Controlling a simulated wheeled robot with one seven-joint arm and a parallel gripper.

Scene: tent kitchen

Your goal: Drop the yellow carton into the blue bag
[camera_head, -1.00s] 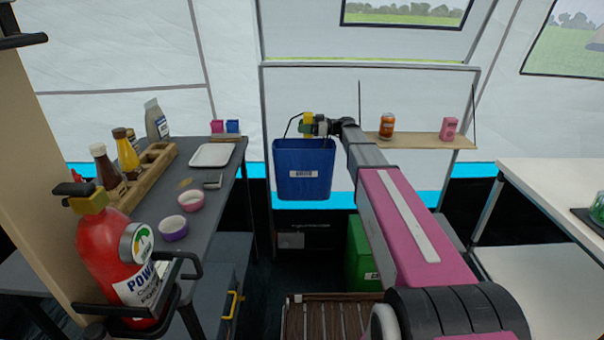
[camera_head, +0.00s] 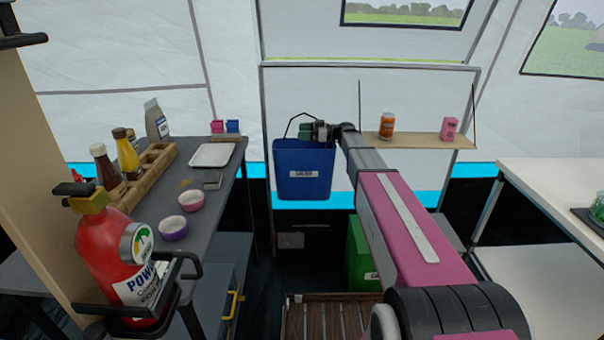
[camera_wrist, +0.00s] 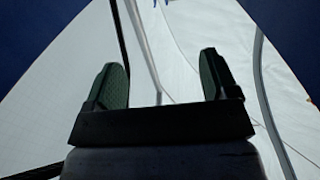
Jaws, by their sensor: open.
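The blue bag (camera_head: 303,172) hangs in the middle of the head view, upright, with a white label on its front and a thin dark handle above it. My gripper (camera_head: 306,131) is at the bag's top rim, over its opening. In the wrist view the two green-padded fingers of my gripper (camera_wrist: 165,82) stand wide apart with nothing between them. The yellow carton is not visible in either view now. The inside of the bag is hidden by its front wall.
A wooden shelf (camera_head: 420,139) right of the bag holds an orange can (camera_head: 387,126) and a pink carton (camera_head: 450,129). A grey table (camera_head: 215,215) with bottles and bowls stands left. A green bin (camera_head: 358,250) is below. A white table (camera_head: 560,205) stands right.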

